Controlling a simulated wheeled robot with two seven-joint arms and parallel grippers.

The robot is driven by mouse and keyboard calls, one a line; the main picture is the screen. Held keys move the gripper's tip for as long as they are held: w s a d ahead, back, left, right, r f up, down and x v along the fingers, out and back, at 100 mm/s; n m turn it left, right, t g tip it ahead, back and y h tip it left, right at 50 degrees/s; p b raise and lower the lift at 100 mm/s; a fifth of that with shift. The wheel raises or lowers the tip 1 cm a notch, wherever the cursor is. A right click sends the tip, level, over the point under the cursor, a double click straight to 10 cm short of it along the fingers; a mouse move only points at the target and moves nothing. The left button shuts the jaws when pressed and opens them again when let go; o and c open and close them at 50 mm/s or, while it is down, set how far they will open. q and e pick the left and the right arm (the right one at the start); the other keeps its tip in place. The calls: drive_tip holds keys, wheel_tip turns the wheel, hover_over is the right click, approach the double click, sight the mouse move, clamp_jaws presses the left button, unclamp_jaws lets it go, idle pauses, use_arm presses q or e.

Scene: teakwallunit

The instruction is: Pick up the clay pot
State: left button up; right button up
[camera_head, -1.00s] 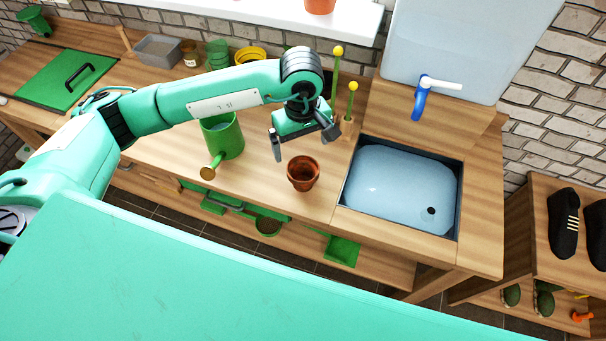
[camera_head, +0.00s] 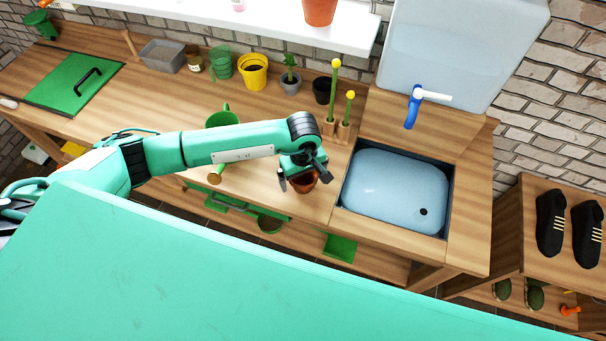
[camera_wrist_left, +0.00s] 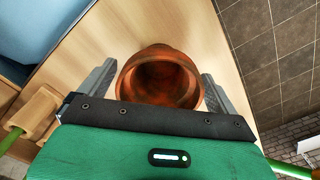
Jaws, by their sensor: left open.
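The clay pot (camera_head: 304,184) is a small brown-orange pot standing upright on the wooden counter, left of the sink. My left gripper (camera_head: 304,186) is over it in the head view and hides much of it. In the left wrist view the clay pot (camera_wrist_left: 160,80) sits between the two fingers of my left gripper (camera_wrist_left: 160,92), one finger on each side of its rim. The fingers are open, with a narrow gap visible beside the pot. My right gripper is not in view.
The blue sink basin (camera_head: 396,190) lies just right of the pot. A green watering can (camera_head: 222,119) stands to the left, partly behind my arm. A yellow pot (camera_head: 253,74), a grey pot (camera_head: 290,84) and a black pot (camera_head: 322,90) line the back.

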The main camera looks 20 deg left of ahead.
use_arm(q)
drive_tip(key=shift+f, duration=0.3)
drive_tip(key=c, duration=1.1)
drive_tip(key=shift+r, duration=0.1)
drive_tip(key=shift+r+b, duration=0.35)
drive_tip(key=shift+r, duration=0.1)
wheel_tip(320, 180, up, 19)
drive_tip(key=b, duration=0.6)
drive_tip(key=shift+f+b, duration=0.1)
drive_tip(key=shift+b, duration=0.3)
